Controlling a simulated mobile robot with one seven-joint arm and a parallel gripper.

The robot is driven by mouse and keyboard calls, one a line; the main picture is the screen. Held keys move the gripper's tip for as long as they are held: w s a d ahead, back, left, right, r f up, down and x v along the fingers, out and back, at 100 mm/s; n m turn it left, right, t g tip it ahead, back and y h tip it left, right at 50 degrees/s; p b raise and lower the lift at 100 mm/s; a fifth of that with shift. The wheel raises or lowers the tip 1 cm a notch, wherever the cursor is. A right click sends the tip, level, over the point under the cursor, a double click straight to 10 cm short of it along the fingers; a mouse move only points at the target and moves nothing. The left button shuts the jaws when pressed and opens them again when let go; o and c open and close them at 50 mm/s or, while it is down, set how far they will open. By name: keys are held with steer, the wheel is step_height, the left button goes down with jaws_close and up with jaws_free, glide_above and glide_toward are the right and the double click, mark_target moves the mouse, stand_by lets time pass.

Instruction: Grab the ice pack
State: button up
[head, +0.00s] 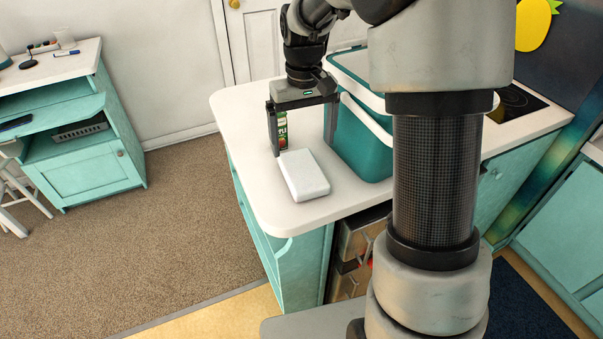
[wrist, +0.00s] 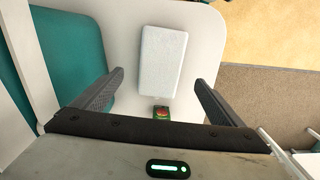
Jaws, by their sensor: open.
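The ice pack (head: 304,175) looks like a white, rounded slab lying flat on the white countertop near its front left corner. It also shows in the wrist view (wrist: 163,61), beyond my fingertips. My gripper (head: 300,130) points down over the counter, just behind the ice pack. In the wrist view my gripper (wrist: 155,88) is open with nothing between its fingers. A small dark carton with a green and red label (head: 281,130) stands behind the ice pack, close to my gripper. Its top (wrist: 162,113) shows below the ice pack in the wrist view.
A teal cooler box (head: 358,145) with a white handle stands on the counter (head: 255,190) right of the ice pack. The counter's left and front edges are close to the ice pack. A teal desk (head: 85,165) stands apart at left. A stovetop (head: 515,103) lies at right.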

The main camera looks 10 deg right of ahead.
mark_target(302, 169)
step_height(302, 169, down, 8)
steer(key=shift+f+b, duration=0.2)
steer(key=shift+b, duration=0.15)
steer(key=shift+w+r, duration=0.1)
steer(key=shift+r, duration=0.05)
steer(key=c, duration=1.5)
